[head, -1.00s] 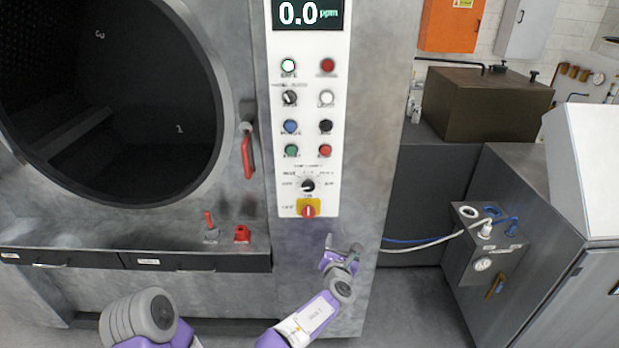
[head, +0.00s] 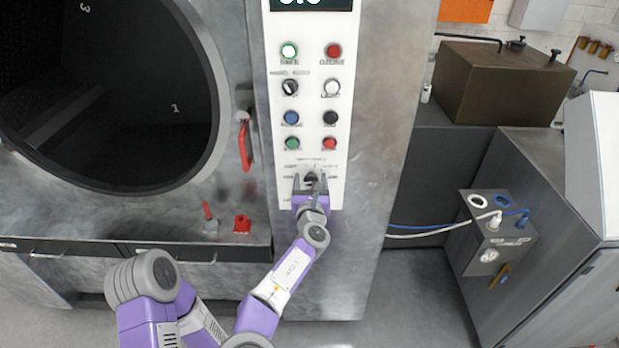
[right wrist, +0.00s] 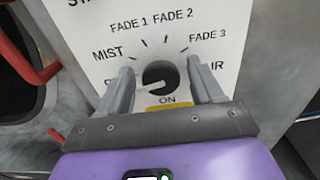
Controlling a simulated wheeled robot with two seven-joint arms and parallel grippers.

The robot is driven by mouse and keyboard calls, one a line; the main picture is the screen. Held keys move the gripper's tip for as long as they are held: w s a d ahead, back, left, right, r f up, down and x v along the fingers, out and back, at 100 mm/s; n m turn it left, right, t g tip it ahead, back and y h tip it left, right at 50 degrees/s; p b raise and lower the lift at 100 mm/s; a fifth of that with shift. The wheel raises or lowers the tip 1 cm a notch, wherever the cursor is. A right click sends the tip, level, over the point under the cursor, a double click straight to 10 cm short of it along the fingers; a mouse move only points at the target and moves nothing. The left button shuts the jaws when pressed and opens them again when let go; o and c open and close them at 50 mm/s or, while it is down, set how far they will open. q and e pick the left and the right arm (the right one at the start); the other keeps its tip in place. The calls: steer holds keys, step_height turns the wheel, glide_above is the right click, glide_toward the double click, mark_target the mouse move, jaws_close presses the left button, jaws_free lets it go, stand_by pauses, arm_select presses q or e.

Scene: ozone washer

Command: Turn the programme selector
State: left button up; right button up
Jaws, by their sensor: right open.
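The programme selector (right wrist: 161,77) is a round black knob with a pale pointer, on the white control panel (right wrist: 110,20). In the right wrist view its pointer aims left, below the MIST mark. Labels MIST, FADE 1, FADE 2, FADE 3 and one ending in IR surround it. My right gripper (right wrist: 163,80) is open, one finger on each side of the knob, with small gaps showing. In the head view my right gripper (head: 311,182) is at the panel's lower part and partly covers the selector (head: 311,177). My left gripper is not in view.
Several round buttons and a smaller black-and-white switch (head: 290,87) sit above on the panel. Left are a red door handle (head: 245,146) and the dark round chamber opening (head: 110,100). A yellow plate (right wrist: 170,100) lies just below the knob. A grey valve box (head: 492,240) stands right.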

steer(key=c, duration=1)
